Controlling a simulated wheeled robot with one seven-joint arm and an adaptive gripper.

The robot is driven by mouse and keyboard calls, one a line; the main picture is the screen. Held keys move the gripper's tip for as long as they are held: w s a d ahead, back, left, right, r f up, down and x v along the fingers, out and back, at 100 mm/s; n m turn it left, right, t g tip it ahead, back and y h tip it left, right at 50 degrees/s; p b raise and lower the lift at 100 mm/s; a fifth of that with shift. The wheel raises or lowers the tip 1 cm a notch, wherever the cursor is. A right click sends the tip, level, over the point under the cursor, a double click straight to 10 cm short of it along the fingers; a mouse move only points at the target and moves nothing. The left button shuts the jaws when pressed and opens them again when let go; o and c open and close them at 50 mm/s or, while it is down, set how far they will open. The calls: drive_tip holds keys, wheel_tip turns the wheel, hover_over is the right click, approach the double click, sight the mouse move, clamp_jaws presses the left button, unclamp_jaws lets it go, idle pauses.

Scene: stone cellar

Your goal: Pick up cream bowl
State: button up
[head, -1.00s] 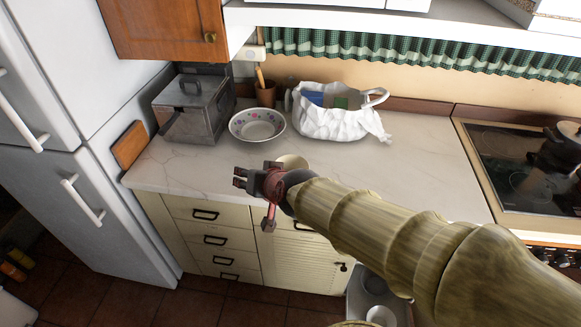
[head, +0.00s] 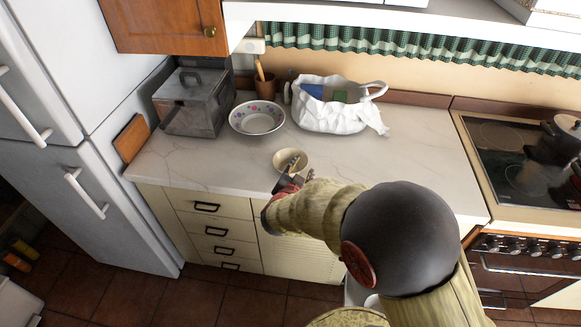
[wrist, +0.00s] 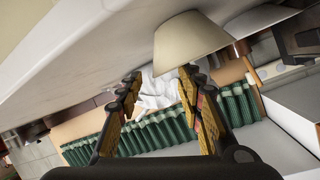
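The cream bowl (head: 281,158) stands upright on the pale marble-patterned counter, near its front edge. My gripper (head: 292,169) is at the near side of the bowl in the head view, its fingers partly overlapping the bowl there. In the wrist view the bowl (wrist: 186,36) shows just past the fingertips, more toward the right finger. My gripper (wrist: 160,74) is open there, with nothing between its fingers. I cannot tell whether a fingertip touches the bowl.
A larger flowered bowl (head: 257,118) stands behind the cream bowl. A metal bread box (head: 190,112), a brown pot (head: 265,89) with a wooden utensil and a white bag (head: 333,118) line the back. The stove (head: 515,165) is at right. The counter's left front is clear.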

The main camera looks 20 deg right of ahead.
sight(304, 165)
drive_tip(key=b+x, duration=0.1)
drive_tip(key=x, duration=0.3)
drive_tip(key=shift+s+f, duration=0.1)
drive_tip(key=shift+w+d, duration=0.15)
drive_tip(key=shift+w, duration=0.2)
drive_tip(key=shift+c, duration=0.4)
drive_tip(key=shift+s+f, duration=0.1)
clamp_jaws()
